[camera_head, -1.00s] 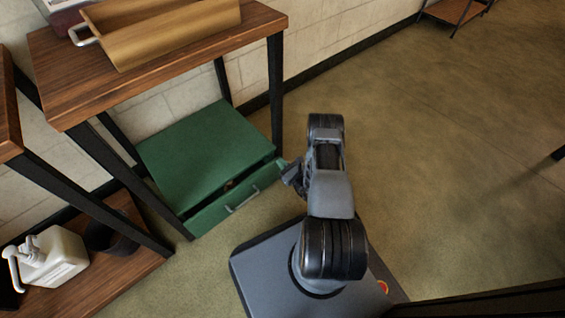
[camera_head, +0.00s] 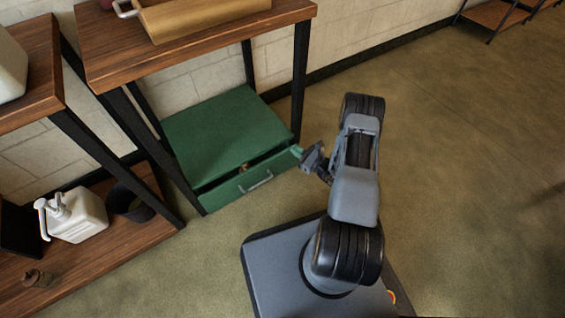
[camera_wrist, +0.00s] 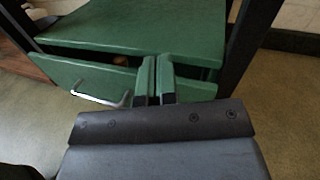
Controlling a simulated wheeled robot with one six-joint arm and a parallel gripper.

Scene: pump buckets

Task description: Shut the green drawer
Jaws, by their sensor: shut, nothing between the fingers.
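The green drawer (camera_head: 236,188) is partly open, low in a green cabinet (camera_head: 225,130) under a wooden-topped table. A dark gap shows above its front, with a small brownish thing inside. Its metal handle (camera_head: 256,182) faces me. In the wrist view the drawer front (camera_wrist: 75,76) spans behind the fingers, with its handle (camera_wrist: 104,99) left of them. My gripper (camera_head: 298,152) is shut and empty, its green-tipped fingers at the right end of the drawer front. The fingers also show in the wrist view (camera_wrist: 156,64). I cannot tell whether they touch the drawer.
Black table legs (camera_head: 299,85) stand beside the cabinet. A wooden tray (camera_head: 200,15) is on the table above. At left, a low shelf (camera_head: 100,255) holds a white pump bottle (camera_head: 78,215) and a dark round container (camera_head: 128,202). The floor to the right is clear.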

